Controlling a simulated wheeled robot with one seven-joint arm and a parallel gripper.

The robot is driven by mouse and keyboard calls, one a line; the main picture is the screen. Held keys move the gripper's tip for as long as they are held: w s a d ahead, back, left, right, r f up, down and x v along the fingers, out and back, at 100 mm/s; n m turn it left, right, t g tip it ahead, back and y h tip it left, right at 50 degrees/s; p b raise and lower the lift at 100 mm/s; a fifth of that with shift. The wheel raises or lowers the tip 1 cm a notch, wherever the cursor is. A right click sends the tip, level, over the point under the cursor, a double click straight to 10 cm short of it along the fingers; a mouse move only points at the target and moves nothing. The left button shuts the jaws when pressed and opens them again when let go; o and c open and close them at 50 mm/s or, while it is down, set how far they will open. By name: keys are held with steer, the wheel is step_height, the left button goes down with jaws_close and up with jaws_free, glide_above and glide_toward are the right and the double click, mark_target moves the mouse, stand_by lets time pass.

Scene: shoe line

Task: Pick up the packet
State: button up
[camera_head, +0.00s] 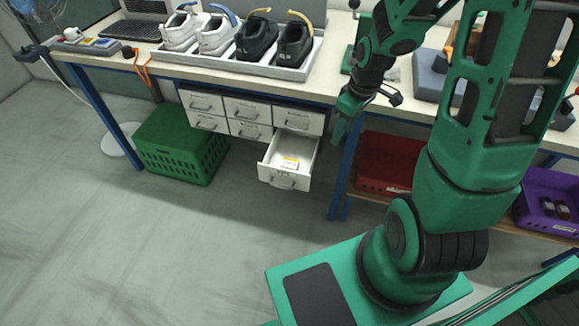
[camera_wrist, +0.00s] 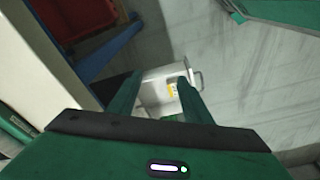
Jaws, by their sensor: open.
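The packet (camera_head: 290,162), small and white with a yellow-orange part, lies inside the open lower right drawer (camera_head: 284,181) of the white drawer unit under the bench. In the wrist view the packet (camera_wrist: 172,90) shows between my fingers, beside the right one, which may hide part of it. My gripper (camera_head: 341,128) is open, above and to the right of the drawer, apart from the packet. Its two green fingers also show in the wrist view (camera_wrist: 160,78), pointing towards the drawer (camera_wrist: 155,92).
The bench (camera_head: 120,58) carries a tray (camera_head: 185,63) of white and black shoes. A blue bench leg (camera_head: 346,160) stands right of the drawer. A red crate (camera_head: 385,165), green crate (camera_head: 180,150) and purple crate (camera_head: 540,195) sit below. The floor before the drawer is clear.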

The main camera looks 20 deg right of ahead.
mark_target(290, 163)
steer(key=shift+w+a+f+n+t+y, duration=0.35)
steer(key=shift+w+a+f+n, duration=0.5)
steer(key=shift+w+a+f, duration=1.85)
steer(key=shift+w+a+f+n+t+y, duration=0.1)
steer(key=shift+w+a+f+n+y, duration=1.05)
steer(key=shift+f, duration=3.25)
steer(key=shift+w+a+f+n+t+h, duration=0.4)
steer(key=shift+w+a+f, duration=0.6)
steer(key=shift+a+f, duration=2.05)
steer(key=shift+d+f, duration=0.45)
steer(key=shift+d, duration=0.1)
steer(key=shift+c, duration=0.6)
steer(key=c, duration=0.8)
